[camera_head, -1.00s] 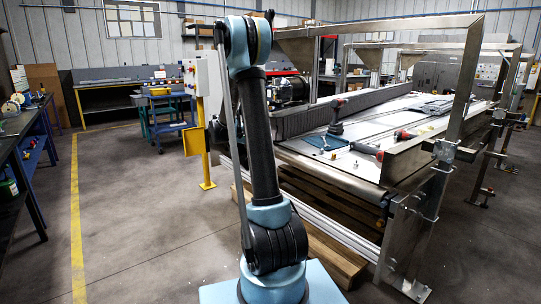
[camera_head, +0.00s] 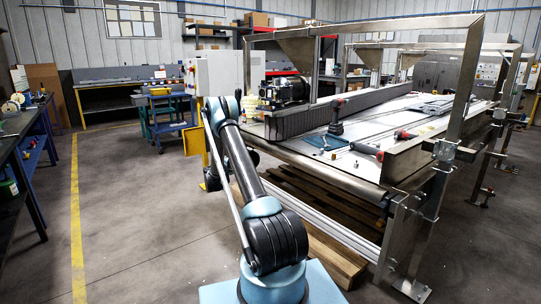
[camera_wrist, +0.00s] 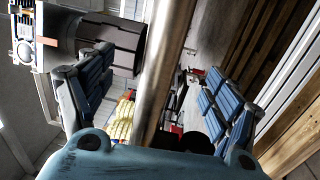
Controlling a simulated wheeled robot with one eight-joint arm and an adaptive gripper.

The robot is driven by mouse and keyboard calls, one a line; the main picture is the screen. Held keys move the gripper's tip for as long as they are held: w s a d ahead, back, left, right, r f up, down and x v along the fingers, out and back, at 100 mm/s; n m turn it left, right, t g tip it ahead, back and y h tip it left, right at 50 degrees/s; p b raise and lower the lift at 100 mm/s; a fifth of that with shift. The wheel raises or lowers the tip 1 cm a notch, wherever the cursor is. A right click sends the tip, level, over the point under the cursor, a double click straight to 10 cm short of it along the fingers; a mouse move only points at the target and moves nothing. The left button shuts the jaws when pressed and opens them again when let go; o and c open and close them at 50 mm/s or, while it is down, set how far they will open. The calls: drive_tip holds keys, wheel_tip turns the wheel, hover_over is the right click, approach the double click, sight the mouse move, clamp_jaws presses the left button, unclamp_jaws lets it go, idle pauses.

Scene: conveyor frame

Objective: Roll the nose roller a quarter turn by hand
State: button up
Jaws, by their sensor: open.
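The nose roller (camera_head: 325,174) is the long metal bar along the near edge of the conveyor bed in the head view. In the wrist view the smooth, shiny roller (camera_wrist: 167,65) runs lengthwise through the gap between my fingers. My gripper (camera_wrist: 158,65) is open, with one blue-padded finger on each side of the roller in the picture. I see space beside the roller on both sides and no clear contact; the depth between them is hard to judge. In the head view my arm hides most of the gripper near the conveyor's left corner.
Wooden planks (camera_head: 330,210) lie under the frame. A grey cabinet (camera_head: 215,72) stands behind my arm. The floor at left is clear.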

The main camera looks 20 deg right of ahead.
sight(268, 153)
drive_tip(key=shift+t+h, duration=0.3)
drive_tip(key=f+x, duration=0.1)
drive_tip(key=x, duration=0.4)
drive_tip(key=f+x, duration=0.1)
drive_tip(key=x, duration=0.4)
drive_tip(key=w+f+x, duration=0.1)
drive_tip(key=x, duration=0.5)
drive_tip(key=shift+d+r, duration=0.1)
drive_tip(key=shift+d, duration=0.15)
drive_tip(key=c, duration=1)
